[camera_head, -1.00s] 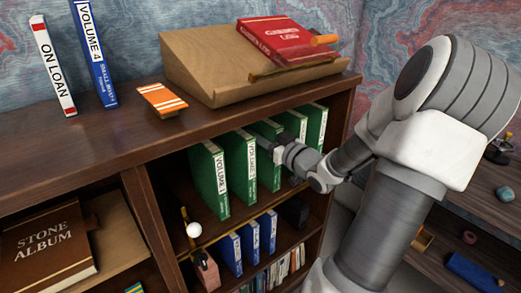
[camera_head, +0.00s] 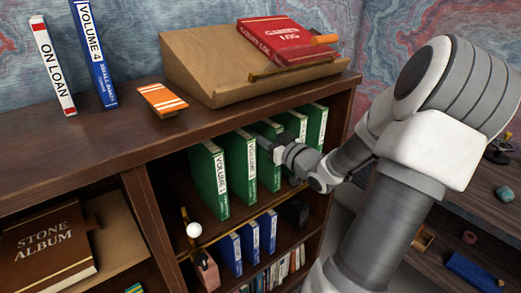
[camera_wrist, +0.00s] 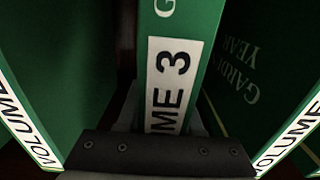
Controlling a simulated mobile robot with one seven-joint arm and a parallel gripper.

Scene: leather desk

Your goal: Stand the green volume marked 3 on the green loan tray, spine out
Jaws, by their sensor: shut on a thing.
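The green volume marked 3 (camera_head: 268,171) stands upright on the upper shelf of the bookcase, third in a row of green volumes. Its spine faces out, and the wrist view shows a white label reading "ME 3" (camera_wrist: 168,85). My gripper (camera_head: 278,153) reaches in from the right and is shut on this volume at its spine. The gripper body hides the label's lower part in the wrist view. I cannot make out the green loan tray in either view.
Green volumes stand close on both sides, including volume 1 (camera_head: 210,180) and volume 2 (camera_head: 240,165). The bookcase top (camera_head: 60,150) is just above my gripper. Blue books (camera_head: 250,242) stand on the shelf below. A wooden book stand (camera_head: 195,70) sits on top.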

